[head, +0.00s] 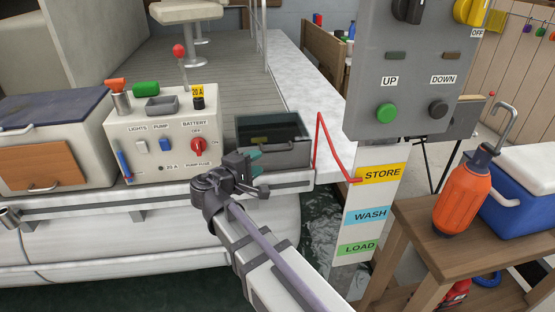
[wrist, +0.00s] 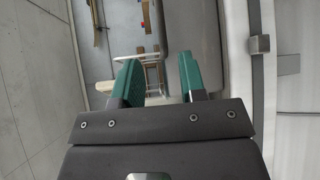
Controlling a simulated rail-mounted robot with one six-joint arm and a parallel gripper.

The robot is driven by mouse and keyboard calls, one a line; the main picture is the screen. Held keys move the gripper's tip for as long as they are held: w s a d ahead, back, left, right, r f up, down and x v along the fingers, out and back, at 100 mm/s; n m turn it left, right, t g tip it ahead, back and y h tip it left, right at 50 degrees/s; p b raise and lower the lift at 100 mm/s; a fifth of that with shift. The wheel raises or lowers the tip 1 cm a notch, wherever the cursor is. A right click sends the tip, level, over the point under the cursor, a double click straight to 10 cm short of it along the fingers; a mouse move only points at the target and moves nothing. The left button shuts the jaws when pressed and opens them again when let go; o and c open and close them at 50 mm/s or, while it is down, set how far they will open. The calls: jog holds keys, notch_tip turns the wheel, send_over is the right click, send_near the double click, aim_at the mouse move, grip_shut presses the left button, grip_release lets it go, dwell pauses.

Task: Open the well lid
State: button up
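No lid is labelled as the well lid. A white box on the boat deck at the left has a dark blue lid (head: 45,107) lying flat and shut. A dark grey box (head: 290,155) with a handle on its front stands right of the control box; its top looks dark and greenish, and I cannot tell whether it is open or covered. My gripper (head: 257,168) is just in front of the grey box's lower left, and seems apart from it. In the wrist view my gripper (wrist: 160,80) has its two teal fingers spread with nothing held between them.
A white control box (head: 165,150) with switches and a red knob stands between the two boxes. A rail (head: 110,205) runs along the deck edge. A grey UP/DOWN panel (head: 415,70) stands on a post at right. A wooden bench (head: 430,215) carries an orange bottle (head: 465,195) and blue cooler (head: 525,195).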

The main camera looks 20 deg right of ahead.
aim_at(276, 151)
jog(key=b+x, duration=0.1)
jog(key=x, duration=0.9)
jog(key=shift+w+d+b, duration=0.2)
jog(key=shift+d+b, duration=0.1)
jog(key=shift+d, duration=0.05)
jog(key=shift+c, duration=0.4)
grip_shut()
